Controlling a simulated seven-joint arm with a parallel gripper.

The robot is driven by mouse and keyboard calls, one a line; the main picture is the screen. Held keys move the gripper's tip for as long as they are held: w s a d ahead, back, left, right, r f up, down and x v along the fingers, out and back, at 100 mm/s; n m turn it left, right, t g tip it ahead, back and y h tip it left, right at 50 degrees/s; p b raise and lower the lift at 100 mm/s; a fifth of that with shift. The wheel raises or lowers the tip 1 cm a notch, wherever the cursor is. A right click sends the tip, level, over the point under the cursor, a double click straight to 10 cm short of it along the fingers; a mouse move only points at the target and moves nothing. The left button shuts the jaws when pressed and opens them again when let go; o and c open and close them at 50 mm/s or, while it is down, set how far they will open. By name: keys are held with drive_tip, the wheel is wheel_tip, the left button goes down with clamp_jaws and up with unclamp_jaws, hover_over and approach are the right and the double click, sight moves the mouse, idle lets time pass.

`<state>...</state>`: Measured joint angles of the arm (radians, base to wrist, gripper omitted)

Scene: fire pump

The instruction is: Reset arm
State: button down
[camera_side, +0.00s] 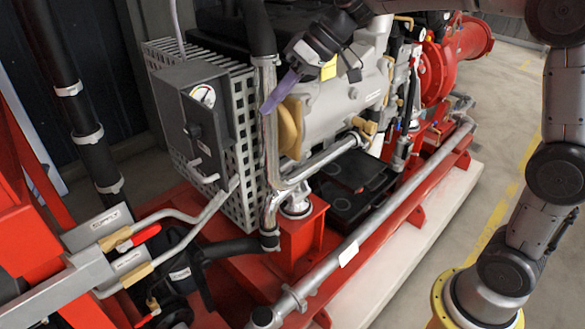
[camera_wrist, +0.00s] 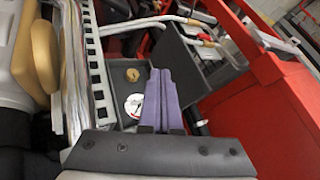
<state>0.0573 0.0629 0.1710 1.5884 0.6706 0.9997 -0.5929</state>
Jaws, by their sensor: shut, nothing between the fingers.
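My gripper (camera_side: 268,106) has purple fingers and shows at the upper middle of the side view. It points down and to the left, in front of the engine. The fingers are together with nothing between them. In the wrist view the same purple fingers (camera_wrist: 161,72) are side by side, in front of the grey control box (camera_wrist: 139,80). The grey control box (camera_side: 204,128) with a round gauge (camera_side: 203,96) stands left of my fingers in the side view. I cannot tell the exact gap between fingertips and box.
A perforated metal guard (camera_side: 243,150) stands behind the box, with a tan part (camera_side: 289,127) of the engine close right of my fingers. Metal pipes with a red-handled valve (camera_side: 138,238) are at lower left. A red base rail (camera_side: 400,215) runs along the front. Floor at right is open.

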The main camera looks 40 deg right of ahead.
drive_tip(key=s+d+r+t+h, duration=0.1)
drive_tip(key=s+d+r+h, duration=0.15)
drive_tip(key=s, duration=1.25)
drive_tip(key=s+d+f+m+h, duration=0.1)
drive_tip(key=s+d+f+h, duration=0.1)
drive_tip(key=s, duration=0.5)
drive_tip(key=s+d+f+m+h, duration=0.1)
drive_tip(key=s+d+f+m, duration=0.1)
drive_tip(key=s+d+f, duration=0.2)
drive_tip(key=s+f, duration=0.3)
drive_tip(key=shift+d+f+h, duration=0.25)
drive_tip(key=shift+f+h, duration=0.05)
drive_tip(key=shift+h, duration=0.05)
drive_tip(key=shift+s, duration=0.1)
